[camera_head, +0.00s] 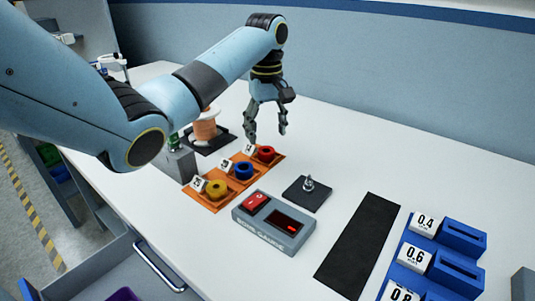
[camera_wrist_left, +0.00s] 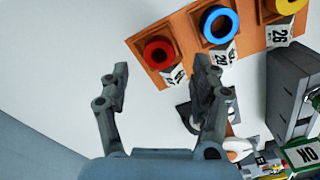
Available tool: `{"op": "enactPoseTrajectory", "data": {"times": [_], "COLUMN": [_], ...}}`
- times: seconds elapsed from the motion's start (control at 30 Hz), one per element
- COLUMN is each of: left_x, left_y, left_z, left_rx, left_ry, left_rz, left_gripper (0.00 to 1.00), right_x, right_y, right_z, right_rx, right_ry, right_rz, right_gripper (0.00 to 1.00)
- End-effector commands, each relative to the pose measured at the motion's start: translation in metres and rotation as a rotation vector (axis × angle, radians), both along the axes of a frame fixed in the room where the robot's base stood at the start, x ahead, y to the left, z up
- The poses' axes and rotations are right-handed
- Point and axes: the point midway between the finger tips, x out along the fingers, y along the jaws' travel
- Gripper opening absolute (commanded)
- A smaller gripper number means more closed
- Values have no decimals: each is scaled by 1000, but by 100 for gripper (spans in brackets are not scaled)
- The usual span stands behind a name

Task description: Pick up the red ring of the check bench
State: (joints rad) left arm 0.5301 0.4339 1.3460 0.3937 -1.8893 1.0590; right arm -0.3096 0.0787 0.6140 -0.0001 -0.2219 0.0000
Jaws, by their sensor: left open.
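The red ring (camera_head: 265,154) sits at the far end of an orange tray (camera_head: 228,193), behind a blue ring (camera_head: 243,170) and a yellow ring (camera_head: 216,189). In the left wrist view the red ring (camera_wrist_left: 158,53) shows whole, with a dark centre. My left gripper (camera_head: 266,134) points down in the head view, its fingers spread and empty, close to the red ring and apparently above it. In the wrist view the ring appears between the two fingers (camera_wrist_left: 162,68), farther off. My right gripper is in neither view.
Small numbered tags stand beside the rings. A grey gauge box (camera_head: 274,223) with a red button and display is in front. A black pad with a metal post (camera_head: 308,186) lies to the right. A copper-coloured spool (camera_head: 205,125) stands behind left. Blue numbered blocks (camera_head: 430,255) are at right.

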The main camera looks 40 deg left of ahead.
Motion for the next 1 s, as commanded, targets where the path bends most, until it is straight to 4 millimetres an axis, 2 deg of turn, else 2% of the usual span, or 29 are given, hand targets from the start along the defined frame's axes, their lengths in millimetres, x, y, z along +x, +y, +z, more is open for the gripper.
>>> {"op": "enactPoseTrajectory", "data": {"times": [0.4,0.67,1.0], "left_x": [0,1,1], "left_y": [0,0,0], "left_z": [-52,-55,-55], "left_rx": [-1,1,1], "left_ry": [1,0,0], "left_rz": [0,0,0], "left_gripper": [63,63,20], "right_x": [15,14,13], "right_y": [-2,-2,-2], "right_z": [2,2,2], "right_rx": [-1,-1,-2], "right_ry": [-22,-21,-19], "right_rz": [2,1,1], "right_gripper": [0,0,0]}}
